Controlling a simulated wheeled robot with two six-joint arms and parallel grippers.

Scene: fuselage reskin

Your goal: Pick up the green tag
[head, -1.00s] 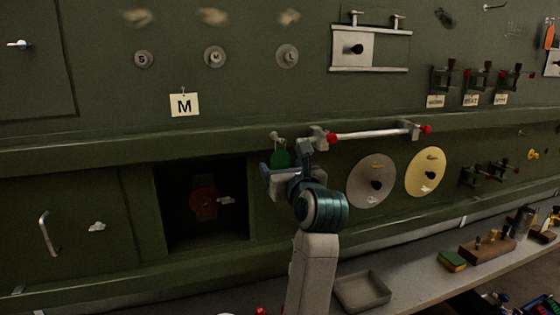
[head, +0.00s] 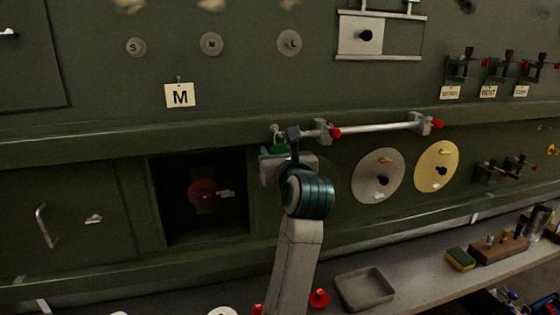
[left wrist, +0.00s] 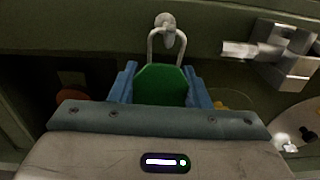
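The green tag (left wrist: 160,85) hangs by its grey wire loop from a small peg on the green fuselage wall. In the head view the tag (head: 281,149) is partly hidden by my left gripper (head: 278,146). In the left wrist view the blue fingers of my left gripper (left wrist: 160,88) stand one on each side of the tag, with no gap visible between them and it. The loop is still around the peg. The tag's lower part is hidden behind the gripper body. My right gripper is not in view.
A horizontal bar with red ends (head: 375,128) is mounted just right of the tag. A grey disc (head: 367,186) and a yellow disc (head: 432,180) are right of the arm. A dark recess (head: 235,226) opens at left. A grey tray (head: 377,300) lies on the shelf below.

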